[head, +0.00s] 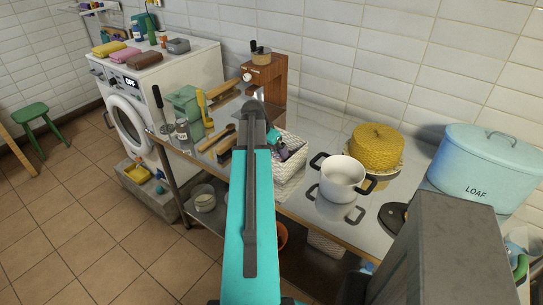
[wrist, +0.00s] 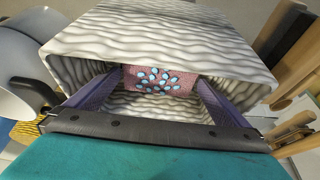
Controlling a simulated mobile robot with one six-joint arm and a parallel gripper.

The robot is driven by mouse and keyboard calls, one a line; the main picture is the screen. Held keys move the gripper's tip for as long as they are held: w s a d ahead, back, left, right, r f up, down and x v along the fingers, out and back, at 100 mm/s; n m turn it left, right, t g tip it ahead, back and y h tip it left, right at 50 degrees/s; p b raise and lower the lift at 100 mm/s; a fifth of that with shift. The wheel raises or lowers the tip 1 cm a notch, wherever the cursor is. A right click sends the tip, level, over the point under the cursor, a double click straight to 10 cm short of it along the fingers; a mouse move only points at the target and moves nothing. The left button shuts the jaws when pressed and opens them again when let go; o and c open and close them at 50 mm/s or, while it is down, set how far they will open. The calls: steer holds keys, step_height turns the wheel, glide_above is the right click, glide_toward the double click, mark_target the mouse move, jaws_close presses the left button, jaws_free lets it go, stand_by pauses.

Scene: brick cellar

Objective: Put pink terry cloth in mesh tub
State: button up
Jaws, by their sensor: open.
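A folded pink cloth (head: 108,48) lies on top of the washing machine at the far left, well away from my gripper. A white basket with a rippled, woven-looking wall (head: 291,165) stands on the metal table; I cannot tell for sure that it is the mesh tub. In the wrist view my gripper (wrist: 160,82) is open at the mouth of a white rippled container (wrist: 165,30), which looks like this basket. A pink thing with light blue spots (wrist: 145,78) shows between and beyond the fingertips; I cannot tell whether they touch it. My arm hides part of the table.
A white pot (head: 342,178) with black handles stands right of the basket, near a yellow domed cover (head: 376,147) and a blue LOAF bin (head: 485,170). A green box (head: 185,102), a jar and utensils crowd the left. Yellow and brown cloths lie beside the pink one.

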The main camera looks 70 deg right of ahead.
steer(key=b+v, duration=0.2)
steer(key=v, duration=0.7)
steer(key=shift+r, duration=0.3)
steer(key=shift+a+r, duration=0.15)
stand_by(0.6)
